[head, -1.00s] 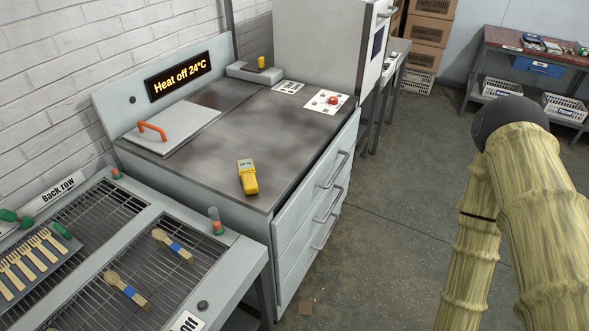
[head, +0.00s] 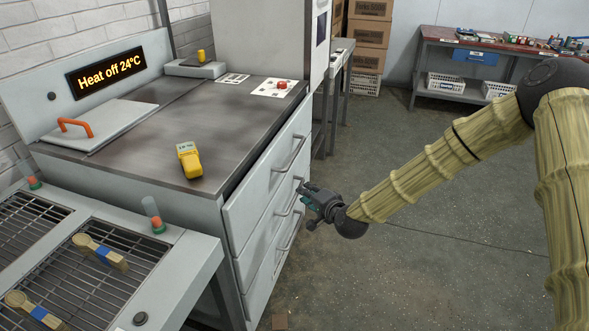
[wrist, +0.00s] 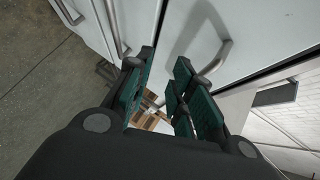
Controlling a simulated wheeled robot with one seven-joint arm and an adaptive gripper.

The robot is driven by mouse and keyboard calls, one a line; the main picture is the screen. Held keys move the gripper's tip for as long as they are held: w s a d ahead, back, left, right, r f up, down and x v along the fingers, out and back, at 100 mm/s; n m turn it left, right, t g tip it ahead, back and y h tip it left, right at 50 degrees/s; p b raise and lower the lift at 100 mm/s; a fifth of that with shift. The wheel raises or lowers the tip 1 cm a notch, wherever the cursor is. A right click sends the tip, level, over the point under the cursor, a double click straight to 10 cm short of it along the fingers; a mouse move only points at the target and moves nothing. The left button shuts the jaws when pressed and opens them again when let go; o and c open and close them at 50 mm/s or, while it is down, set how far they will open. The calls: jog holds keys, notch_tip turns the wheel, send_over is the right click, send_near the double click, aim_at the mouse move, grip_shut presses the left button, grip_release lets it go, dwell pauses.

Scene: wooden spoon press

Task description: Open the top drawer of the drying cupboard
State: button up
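The drying cupboard (head: 130,170) is a grey cabinet with a dark worktop and a stack of drawers on its right-hand front. The top drawer (head: 255,190) looks shut, with a grey bar handle (head: 291,155). My gripper (head: 305,204) is open and empty. In the head view it is just in front of the drawer fronts, lower than the top handle and near the middle handle (head: 288,200). In the wrist view my open fingers (wrist: 160,95) point along the drawer fronts. One bar handle (wrist: 214,58) shows beyond the right finger, apart from it.
A yellow handheld meter (head: 189,161) lies on the worktop. A slatted rack bench (head: 185,265) with wooden utensils stands at the front left. A tall grey machine (head: 265,40) stands behind the worktop. The floor (head: 400,280) to the right is clear.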

aim_at(296, 155)
jog(key=w+r+m+t+b, duration=0.1)
jog(key=w+r+t+b, duration=0.1)
jog(key=w+r, duration=0.4)
jog(key=x, duration=1)
jog(key=shift+w+r+p, duration=0.25)
jog(key=shift+r+p, duration=0.05)
jog(key=shift+p, duration=0.1)
grip_shut()
